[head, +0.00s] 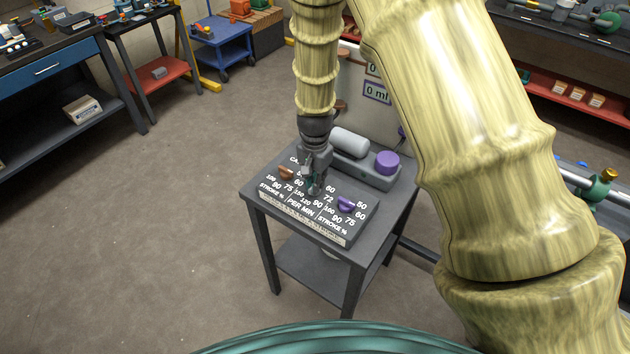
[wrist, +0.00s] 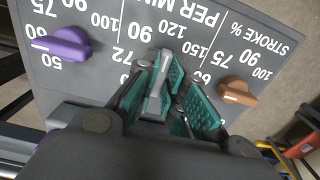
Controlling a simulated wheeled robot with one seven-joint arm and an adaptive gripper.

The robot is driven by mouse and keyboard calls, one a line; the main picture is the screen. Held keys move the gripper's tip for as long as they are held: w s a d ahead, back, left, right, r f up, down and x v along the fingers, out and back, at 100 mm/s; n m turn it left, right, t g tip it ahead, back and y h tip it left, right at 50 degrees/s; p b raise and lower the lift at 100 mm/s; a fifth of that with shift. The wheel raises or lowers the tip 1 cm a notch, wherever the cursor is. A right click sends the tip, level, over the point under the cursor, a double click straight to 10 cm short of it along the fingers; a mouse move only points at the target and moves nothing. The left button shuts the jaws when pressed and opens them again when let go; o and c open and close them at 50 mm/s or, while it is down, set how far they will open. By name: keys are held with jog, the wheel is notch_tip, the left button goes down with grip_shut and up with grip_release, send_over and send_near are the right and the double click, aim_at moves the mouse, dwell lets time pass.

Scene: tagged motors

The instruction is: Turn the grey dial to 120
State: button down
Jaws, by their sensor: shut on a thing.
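The grey dial (wrist: 155,100) sits in the middle of a dark sloped panel (head: 330,226) with white numbers. My gripper (wrist: 170,95) is over the panel, with its teal-padded fingers shut around the grey dial; it also shows in the head view (head: 314,182). In the wrist view the dial's narrow end points up the picture, to between the upside-down 90 and 120. My fingers hide part of the dial and some nearby numbers.
A brown dial (wrist: 237,92) and a purple dial (wrist: 62,48) flank the grey one closely. A grey motor cylinder (head: 350,142) and a purple round part (head: 388,162) stand behind the panel on the small dark table (head: 262,200). Open floor lies to the left.

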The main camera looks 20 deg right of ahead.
jog(key=shift+s+f, duration=0.1)
jog(key=c, duration=1.5)
grip_release()
notch_tip(320, 180, up, 12)
